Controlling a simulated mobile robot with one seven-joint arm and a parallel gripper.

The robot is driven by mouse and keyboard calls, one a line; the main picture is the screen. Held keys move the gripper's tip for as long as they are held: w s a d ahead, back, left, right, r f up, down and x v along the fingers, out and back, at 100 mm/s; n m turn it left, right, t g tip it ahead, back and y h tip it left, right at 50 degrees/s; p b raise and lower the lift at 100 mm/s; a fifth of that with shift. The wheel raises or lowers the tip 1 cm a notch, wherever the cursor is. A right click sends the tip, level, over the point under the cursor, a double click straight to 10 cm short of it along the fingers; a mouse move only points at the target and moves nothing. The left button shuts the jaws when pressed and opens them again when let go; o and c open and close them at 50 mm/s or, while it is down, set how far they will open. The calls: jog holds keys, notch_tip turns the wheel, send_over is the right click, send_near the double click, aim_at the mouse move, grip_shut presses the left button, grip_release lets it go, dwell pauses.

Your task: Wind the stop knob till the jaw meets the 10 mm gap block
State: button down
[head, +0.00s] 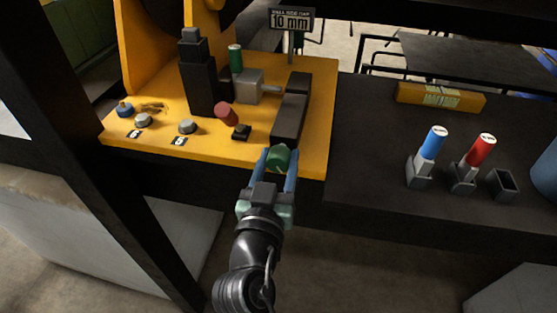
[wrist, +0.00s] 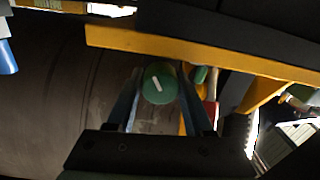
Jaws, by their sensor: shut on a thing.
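My gripper (head: 279,160) is shut on the green stop knob (head: 278,156) at the front edge of the yellow machine bed, with one finger on each side. In the wrist view the knob (wrist: 159,84) shows a white index line, tilted with its top to the left. The green-handled gap block (head: 236,60) stands upright between a black post (head: 199,85) and the grey jaw (head: 248,86). I cannot tell whether the jaw touches it. A rod runs from the jaw to a long black housing (head: 290,115) behind the knob. A sign (head: 291,21) reads 10 mm.
Blue (head: 433,141) and red (head: 480,150) handled blocks stand in holders on the dark bench at right, beside an empty holder (head: 503,184). A red knob (head: 226,113) and several small knobs sit on the yellow bed. A dark post (head: 130,190) rises at left.

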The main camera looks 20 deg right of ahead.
jog(key=shift+c, duration=1.4)
grip_release()
jog(key=shift+s, duration=0.1)
jog(key=b+v, duration=0.5)
jog(key=v, duration=0.8)
jog(key=shift+b, duration=0.3)
